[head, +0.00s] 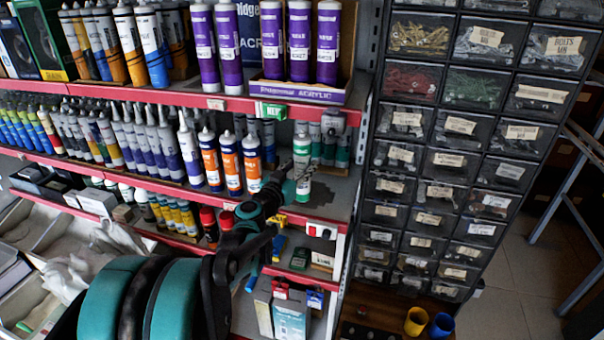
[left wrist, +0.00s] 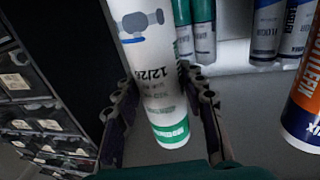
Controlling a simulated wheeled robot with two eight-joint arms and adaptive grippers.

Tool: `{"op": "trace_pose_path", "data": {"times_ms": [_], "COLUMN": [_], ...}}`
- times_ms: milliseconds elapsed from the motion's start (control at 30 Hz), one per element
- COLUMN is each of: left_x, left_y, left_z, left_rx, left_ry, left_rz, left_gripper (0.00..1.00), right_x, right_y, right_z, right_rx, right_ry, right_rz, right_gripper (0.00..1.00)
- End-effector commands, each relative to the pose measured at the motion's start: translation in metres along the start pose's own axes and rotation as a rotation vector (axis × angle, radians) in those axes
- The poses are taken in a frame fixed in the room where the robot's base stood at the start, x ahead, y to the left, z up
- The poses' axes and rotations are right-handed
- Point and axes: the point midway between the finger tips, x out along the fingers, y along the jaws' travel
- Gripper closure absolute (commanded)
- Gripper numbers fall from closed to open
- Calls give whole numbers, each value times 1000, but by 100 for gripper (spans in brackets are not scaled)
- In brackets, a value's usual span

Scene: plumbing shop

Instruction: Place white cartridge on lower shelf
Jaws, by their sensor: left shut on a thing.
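A white cartridge with a green band (head: 303,178) is at the right end of the middle shelf (head: 325,199). My left gripper (head: 288,182) is shut on it, coming from the front left. In the left wrist view the white cartridge (left wrist: 160,95) sits between both fingers of the left gripper (left wrist: 158,100), its green-banded end toward the grey shelf surface. I cannot tell whether it touches the shelf. The shelf below (head: 319,270) shows partly behind my arm. My right gripper is not in view.
Green-and-white cartridges (head: 343,149) stand just behind the held one. Orange-and-blue cartridges (head: 230,163) stand to its left. A rack of small-parts drawers (head: 407,154) rises to the right. Some bare shelf shows right of the cartridge. Small boxes (head: 291,312) stand low down.

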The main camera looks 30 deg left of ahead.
Motion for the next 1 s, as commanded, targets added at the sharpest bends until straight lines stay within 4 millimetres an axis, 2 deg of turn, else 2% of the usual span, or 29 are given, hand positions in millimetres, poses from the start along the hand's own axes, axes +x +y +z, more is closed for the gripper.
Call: {"op": "trace_pose_path", "data": {"times_ms": [33, 100, 500, 533, 600, 1000], "left_x": [0, 2, 4, 4, 4, 1], "left_y": [0, 0, -1, -1, -1, -1], "left_z": [11, 20, 23, 23, 22, 17], "left_rx": [-1, -1, -1, 0, 0, 0], "left_ry": [0, 0, 0, 0, 0, 0], "left_rz": [0, 0, 0, 0, 0, -1], "left_gripper": [100, 100, 100, 54, 39, 39], "right_x": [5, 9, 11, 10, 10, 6], "right_y": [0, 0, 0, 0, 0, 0], "right_z": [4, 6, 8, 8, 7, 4], "right_rx": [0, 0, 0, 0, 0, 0], "right_ry": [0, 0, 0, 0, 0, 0], "right_rz": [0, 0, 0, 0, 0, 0], "right_gripper": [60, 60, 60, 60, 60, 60]}}
